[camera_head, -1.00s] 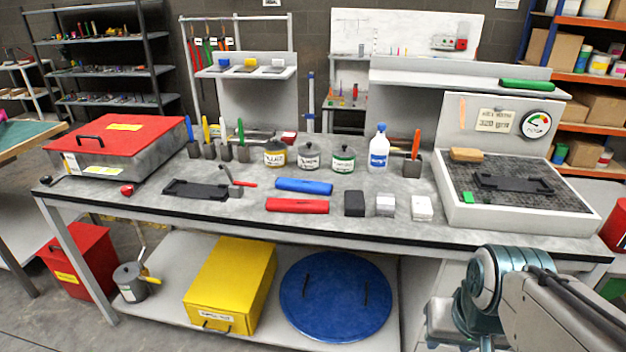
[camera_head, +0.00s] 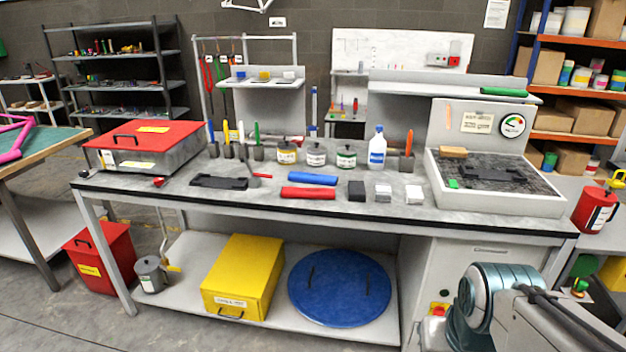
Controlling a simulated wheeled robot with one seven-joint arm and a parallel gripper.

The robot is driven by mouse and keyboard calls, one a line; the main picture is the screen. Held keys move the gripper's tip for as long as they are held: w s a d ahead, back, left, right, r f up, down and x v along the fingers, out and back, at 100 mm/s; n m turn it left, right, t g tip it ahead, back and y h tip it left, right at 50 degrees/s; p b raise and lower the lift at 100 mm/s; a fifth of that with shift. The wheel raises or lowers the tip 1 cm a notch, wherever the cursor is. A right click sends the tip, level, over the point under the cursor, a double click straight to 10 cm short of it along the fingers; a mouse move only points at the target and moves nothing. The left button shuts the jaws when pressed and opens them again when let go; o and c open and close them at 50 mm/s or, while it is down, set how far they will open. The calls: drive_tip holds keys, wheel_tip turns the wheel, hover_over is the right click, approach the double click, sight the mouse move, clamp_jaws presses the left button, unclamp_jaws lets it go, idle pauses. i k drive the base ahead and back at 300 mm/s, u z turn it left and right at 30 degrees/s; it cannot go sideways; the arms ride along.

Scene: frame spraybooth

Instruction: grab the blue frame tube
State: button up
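The blue frame tube (camera_head: 312,179) lies flat on the grey workbench (camera_head: 385,207), near the middle. A red tube (camera_head: 308,193) lies just in front of it, nearly parallel, with a small gap. A green tube (camera_head: 504,92) lies on the raised shelf at the back right. Part of my arm shows at the bottom right, apart from the bench top. My gripper is not in view.
A dark cradle (camera_head: 219,182) and a red-lidded box (camera_head: 145,146) stand left on the bench. Paint pots (camera_head: 316,154) and a white-blue bottle (camera_head: 377,148) stand behind the tube. Black and white blocks (camera_head: 357,191) sit to its right, then a grid tray (camera_head: 495,190).

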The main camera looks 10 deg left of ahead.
sight(306, 177)
drive_tip(key=u, duration=0.7)
drive_tip(key=i, duration=0.6)
drive_tip(key=u, duration=0.95)
drive_tip(key=i, duration=1.8)
drive_tip(key=z, duration=1.35)
drive_tip(key=i, duration=0.35)
drive_tip(key=z, duration=0.4)
